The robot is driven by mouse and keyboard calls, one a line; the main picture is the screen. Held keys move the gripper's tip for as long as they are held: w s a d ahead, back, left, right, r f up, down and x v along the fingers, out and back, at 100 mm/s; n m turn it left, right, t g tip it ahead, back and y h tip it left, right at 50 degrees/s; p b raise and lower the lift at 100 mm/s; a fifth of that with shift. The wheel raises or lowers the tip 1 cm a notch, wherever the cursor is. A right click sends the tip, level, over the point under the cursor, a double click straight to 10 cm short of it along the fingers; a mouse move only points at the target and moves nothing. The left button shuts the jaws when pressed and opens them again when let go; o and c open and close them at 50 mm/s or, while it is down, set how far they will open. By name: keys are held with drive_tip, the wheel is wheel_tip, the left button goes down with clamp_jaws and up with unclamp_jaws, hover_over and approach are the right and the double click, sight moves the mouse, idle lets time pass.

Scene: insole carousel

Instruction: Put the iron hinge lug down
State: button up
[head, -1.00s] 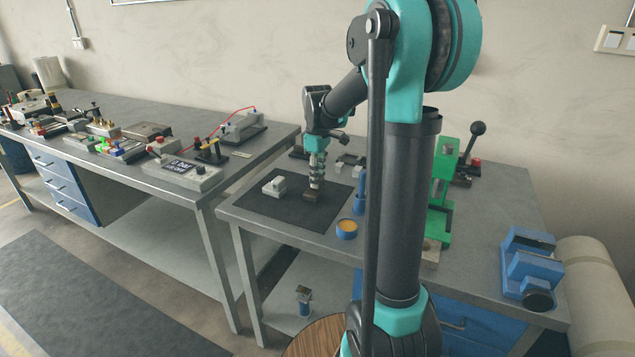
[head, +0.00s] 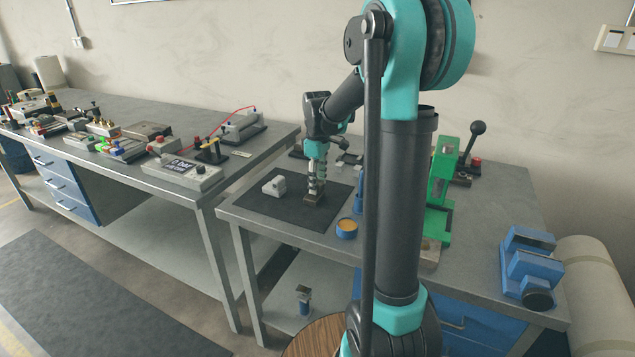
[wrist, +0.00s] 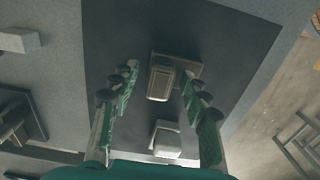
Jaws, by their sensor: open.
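The iron hinge lug (wrist: 161,84) is a small brownish block with a flat plate, on the dark mat (wrist: 110,30) in the wrist view. In the head view the lug (head: 313,200) stands on the mat (head: 262,207), just under the fingertips. My gripper (wrist: 160,74) is open, with one finger on each side of the lug and mat showing in the gaps between. In the head view my gripper (head: 316,190) points straight down, and its fingers hide part of the lug's top.
A light grey block (head: 274,186) sits on the mat left of my gripper; it also shows in the wrist view (wrist: 165,139). A blue pot with orange contents (head: 347,229) stands at the mat's right. A green press (head: 440,190) and blue vise (head: 528,268) are farther right.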

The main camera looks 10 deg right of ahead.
sight(318, 181)
wheel_tip(318, 181, up, 12)
idle(0.5)
